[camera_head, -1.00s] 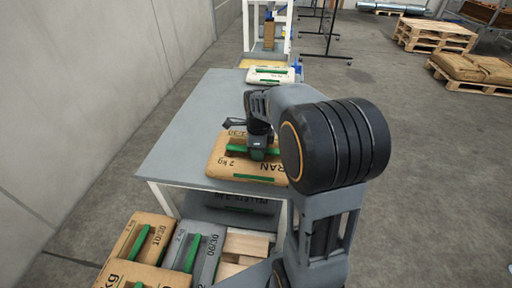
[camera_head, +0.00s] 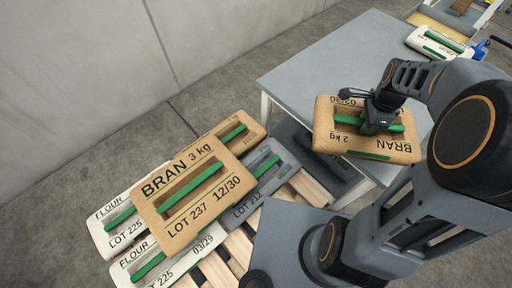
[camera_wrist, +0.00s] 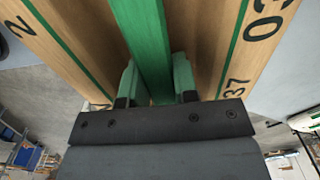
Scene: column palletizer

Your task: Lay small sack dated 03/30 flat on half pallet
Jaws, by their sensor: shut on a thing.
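The small tan sack (camera_head: 340,143), printed BRAN 2 kg with a partly hidden date that appears to read 03/30, hangs roughly level at the table's near edge. My gripper (camera_head: 374,124) is shut on its green handle strip; the wrist view shows both fingers (camera_wrist: 157,85) on either side of the green strip (camera_wrist: 143,45). The half pallet (camera_head: 238,248) is at lower left of the sack, with bare wooden slats showing on its right and front parts. A 3 kg BRAN sack dated 12/30 (camera_head: 165,190) lies on top of other sacks there.
On the pallet, white FLOUR sacks (camera_head: 110,245), a grey sack (camera_head: 285,170) and another tan sack (camera_head: 232,122) lie around the top sack. The grey table (camera_head: 315,68) is mostly clear, with a white sack (camera_head: 440,38) beyond.

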